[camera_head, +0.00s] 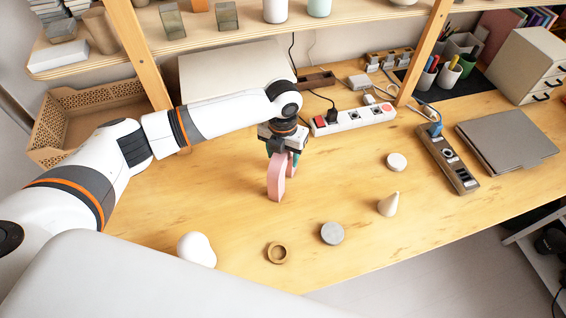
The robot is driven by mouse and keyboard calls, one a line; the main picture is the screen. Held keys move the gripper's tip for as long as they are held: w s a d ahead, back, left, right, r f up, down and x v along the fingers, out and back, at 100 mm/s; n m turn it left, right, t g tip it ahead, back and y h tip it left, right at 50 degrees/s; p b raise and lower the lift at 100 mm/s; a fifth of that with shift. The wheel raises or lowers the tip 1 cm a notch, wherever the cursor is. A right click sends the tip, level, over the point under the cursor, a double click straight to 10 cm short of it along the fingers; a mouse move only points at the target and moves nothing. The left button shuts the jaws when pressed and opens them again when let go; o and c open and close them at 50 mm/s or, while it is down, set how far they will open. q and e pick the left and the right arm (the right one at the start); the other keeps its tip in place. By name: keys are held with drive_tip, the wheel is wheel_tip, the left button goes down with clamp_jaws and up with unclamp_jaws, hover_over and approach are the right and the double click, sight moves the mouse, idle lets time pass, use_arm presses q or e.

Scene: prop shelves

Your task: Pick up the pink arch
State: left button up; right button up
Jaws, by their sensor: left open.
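The pink arch (276,178) stands upright on the wooden table near the middle of the head view. My left arm reaches in from the left, and my left gripper (290,158) points down right at the arch's upper right part. The gripper is open, with its fingers around or beside that part; I cannot tell whether they touch it. The gripper hides some of the arch's far side. My right gripper is not in view.
A white power strip (354,120) lies behind the gripper. A white disc (396,161), a cream cone (390,204), a grey disc (332,233), a brown ring (278,252) and a white rounded object (197,249) stand around the arch. A laptop (506,140) is at right.

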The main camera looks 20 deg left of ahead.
use_arm(q)
drive_tip(key=shift+f, duration=0.45)
drive_tip(key=shift+c, duration=0.6)
clamp_jaws()
drive_tip(key=shift+r, duration=0.1)
